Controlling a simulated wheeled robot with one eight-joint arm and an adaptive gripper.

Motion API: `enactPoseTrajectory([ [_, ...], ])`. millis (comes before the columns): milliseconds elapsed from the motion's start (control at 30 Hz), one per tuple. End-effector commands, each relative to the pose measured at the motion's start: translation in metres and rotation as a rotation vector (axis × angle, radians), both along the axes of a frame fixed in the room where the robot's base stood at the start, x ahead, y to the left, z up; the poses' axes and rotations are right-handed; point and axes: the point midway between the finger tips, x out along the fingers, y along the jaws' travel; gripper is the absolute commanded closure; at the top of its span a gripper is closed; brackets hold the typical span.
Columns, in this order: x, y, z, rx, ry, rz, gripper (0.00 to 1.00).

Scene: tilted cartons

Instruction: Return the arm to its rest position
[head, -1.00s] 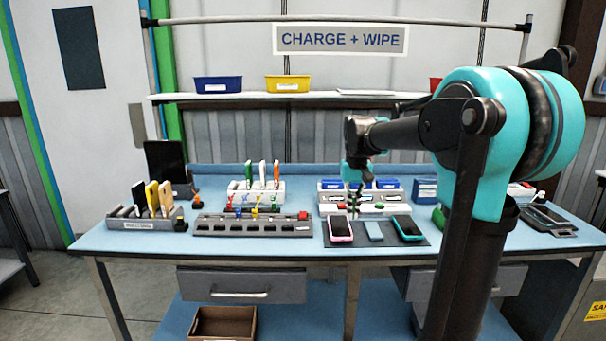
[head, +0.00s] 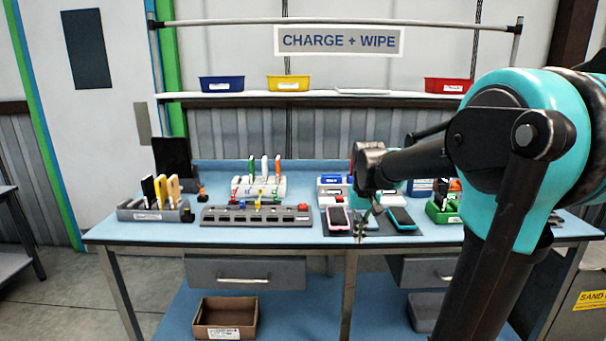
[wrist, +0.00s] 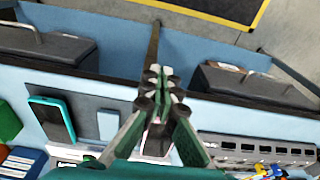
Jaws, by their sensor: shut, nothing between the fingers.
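My arm reaches in from the right in the head view, over the right part of the blue workbench (head: 130,231). My gripper (head: 362,236) points down in front of the phones near the bench's front edge. In the wrist view my gripper (wrist: 163,78) has its green fingers together with nothing between them. A pink-edged phone (head: 338,218) and a teal-edged phone (head: 402,218) lie on a dark mat just behind it. In the wrist view the gripper covers part of the pink-edged phone (wrist: 156,148), and the teal-edged phone (wrist: 52,119) lies to its left.
A grey charging strip (head: 255,217) and a grey rack of upright devices (head: 155,208) stand on the left of the bench. A green holder (head: 444,208) stands near my arm on the right. Drawers (head: 245,273) hang below, with a brown carton (head: 226,317) under them.

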Motion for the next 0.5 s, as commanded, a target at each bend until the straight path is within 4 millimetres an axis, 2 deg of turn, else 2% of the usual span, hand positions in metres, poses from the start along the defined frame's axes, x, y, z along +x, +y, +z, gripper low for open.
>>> enactPoseTrajectory([
  [167,-0.038,-0.008,-0.038,0.002,-0.063,-0.001,1.0],
  [267,-0.069,-0.014,-0.067,0.003,-0.112,-0.002,1.0],
  [400,-0.122,-0.022,-0.113,0.001,-0.193,-0.003,1.0],
  [500,-0.15,-0.025,-0.136,-0.001,-0.238,-0.004,1.0],
])
